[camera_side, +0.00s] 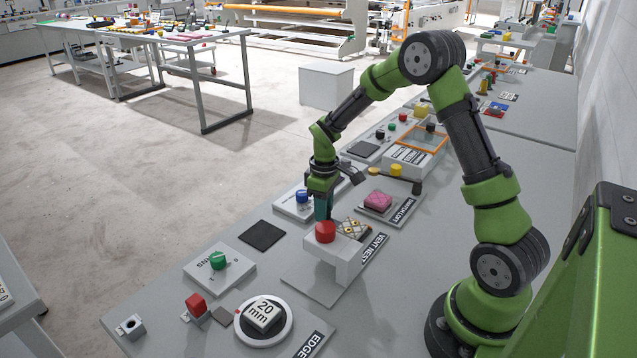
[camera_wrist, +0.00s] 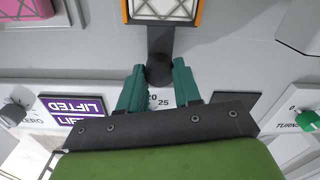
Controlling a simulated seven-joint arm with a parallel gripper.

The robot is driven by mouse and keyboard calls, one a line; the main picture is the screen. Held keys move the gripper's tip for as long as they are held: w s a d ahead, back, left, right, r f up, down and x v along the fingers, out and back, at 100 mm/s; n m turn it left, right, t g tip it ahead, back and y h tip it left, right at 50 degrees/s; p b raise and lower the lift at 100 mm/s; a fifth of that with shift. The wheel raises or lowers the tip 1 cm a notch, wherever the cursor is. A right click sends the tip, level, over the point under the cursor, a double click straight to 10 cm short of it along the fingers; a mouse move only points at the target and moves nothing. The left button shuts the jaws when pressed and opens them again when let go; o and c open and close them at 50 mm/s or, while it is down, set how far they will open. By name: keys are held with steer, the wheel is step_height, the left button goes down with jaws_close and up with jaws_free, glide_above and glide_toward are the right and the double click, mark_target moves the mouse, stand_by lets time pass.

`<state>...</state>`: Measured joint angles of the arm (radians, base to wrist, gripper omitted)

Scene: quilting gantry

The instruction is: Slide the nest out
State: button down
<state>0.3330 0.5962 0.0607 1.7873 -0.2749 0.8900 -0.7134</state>
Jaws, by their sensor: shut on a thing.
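The nest (camera_wrist: 200,12) shows at the top of the wrist view as an orange-edged frame with a pale quilted piece in it. A dark arm runs from it to a round dark knob (camera_wrist: 160,72). My gripper (camera_wrist: 159,75) has its teal fingers on both sides of this knob and is shut on it. In the side view my gripper (camera_side: 323,212) points down behind a red button (camera_side: 325,232) on a white stand, which hides the fingertips and knob. The patterned piece (camera_side: 354,229) lies right of the red button, beside a label ending in "NEST".
A pink block (camera_side: 378,202) on a plate stands behind the nest. A blue-knobbed panel (camera_side: 302,197) is left of my gripper. A green dial (camera_side: 218,260), dark pad (camera_side: 262,235) and round "20 mm" piece (camera_side: 263,314) are nearer.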

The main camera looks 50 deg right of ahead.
steer(key=c, duration=1)
jaws_free()
steer(key=shift+d, duration=0.4)
steer(key=shift+o, duration=1.1)
steer(key=shift+a, duration=0.15)
step_height(320, 180, up, 17)
